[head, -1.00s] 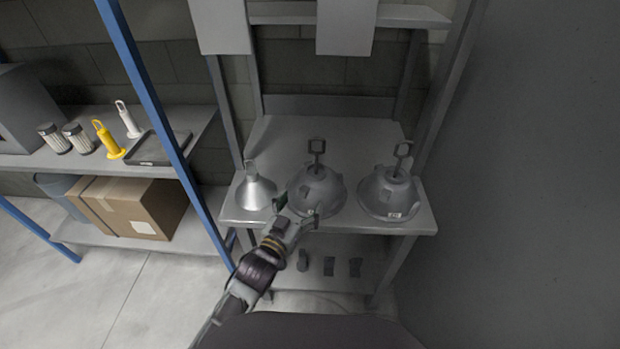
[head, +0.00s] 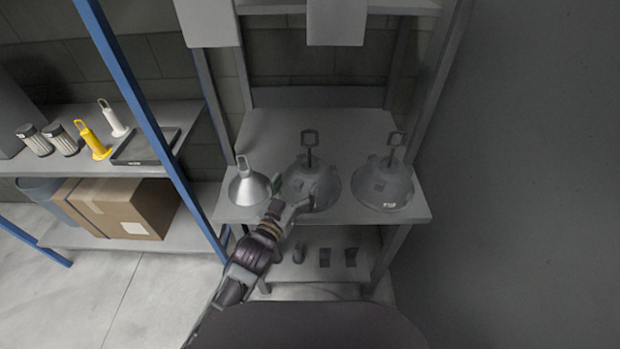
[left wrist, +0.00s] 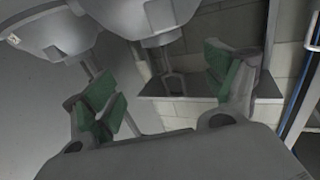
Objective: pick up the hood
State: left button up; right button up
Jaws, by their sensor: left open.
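Three hoods stand in a row on a grey shelf in the head view. The left hood (head: 248,188) is smaller and bright silver; the middle hood (head: 325,185) and the right hood (head: 382,184) are darker grey. Each has a loop handle on top. My left gripper (head: 293,194) is open at the front left of the middle hood; contact cannot be told. In the left wrist view, which looks upside down, its green-padded fingers (left wrist: 160,92) are spread. A hood (left wrist: 150,12) and its loop handle show between and above them, another hood (left wrist: 55,28) at upper left.
The grey shelf (head: 300,125) has free room behind the hoods. Small dark items (head: 325,257) sit on the level below. A blue post (head: 150,120) stands left, beside a rack with a yellow handled item (head: 92,140) and a cardboard box (head: 118,208). A plain grey surface fills the right.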

aim_at(305, 178)
pick_arm(q)
jog(key=shift+x, duration=3.35)
jog(key=shift+w, duration=0.15)
pick_arm(e)
jog(key=shift+w+a+r, duration=0.1)
jog(key=shift+a+r, duration=0.2)
jog(key=shift+a, duration=0.2)
pick_arm(q)
jog(key=shift+w+p, duration=0.1)
jog(key=shift+p, duration=0.2)
pick_arm(e)
jog(key=shift+d, duration=0.1)
